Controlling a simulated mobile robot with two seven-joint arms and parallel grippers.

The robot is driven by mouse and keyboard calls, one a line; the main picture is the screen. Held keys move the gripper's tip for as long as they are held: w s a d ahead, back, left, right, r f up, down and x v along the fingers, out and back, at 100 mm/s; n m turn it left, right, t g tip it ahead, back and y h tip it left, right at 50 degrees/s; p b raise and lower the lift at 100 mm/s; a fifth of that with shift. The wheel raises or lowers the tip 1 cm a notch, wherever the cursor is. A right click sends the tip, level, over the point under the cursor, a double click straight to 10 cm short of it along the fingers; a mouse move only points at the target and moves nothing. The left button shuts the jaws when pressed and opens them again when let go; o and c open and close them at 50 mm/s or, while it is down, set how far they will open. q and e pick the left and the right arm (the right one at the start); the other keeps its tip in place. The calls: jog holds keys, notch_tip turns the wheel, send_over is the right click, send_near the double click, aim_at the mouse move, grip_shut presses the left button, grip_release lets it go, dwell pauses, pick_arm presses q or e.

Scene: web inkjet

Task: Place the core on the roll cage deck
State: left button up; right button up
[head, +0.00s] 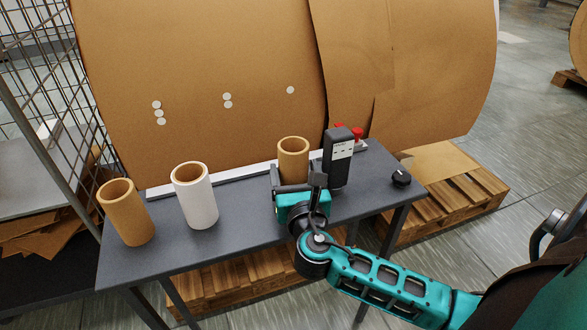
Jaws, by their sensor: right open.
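Three upright hollow cores stand on the dark grey bench: a brown core (127,214) at the left, a white core (196,198) beside it, and a brown core (293,156) further right. My right gripper (294,184) is open, its fingers on either side of the right brown core's lower part. The gripper body hides that core's base, and I cannot tell whether the fingers touch it. The wire-mesh roll cage (45,85) stands at the left edge, with a grey deck-like surface (38,180) inside. My left gripper is out of view.
The bench (165,255) has a pale strip along its back. A dark handheld device (338,158) stands close to the right gripper, with a black knob (401,177) further right. Large brown sheets (200,60) rise behind. Brown cardboard pieces (40,232) lie in the cage. A wooden pallet (450,205) sits at right.

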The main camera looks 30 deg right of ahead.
jog(key=x, duration=0.3)
jog(key=shift+w, duration=0.2)
jog(key=shift+r, duration=0.15)
jog(key=c, duration=0.8)
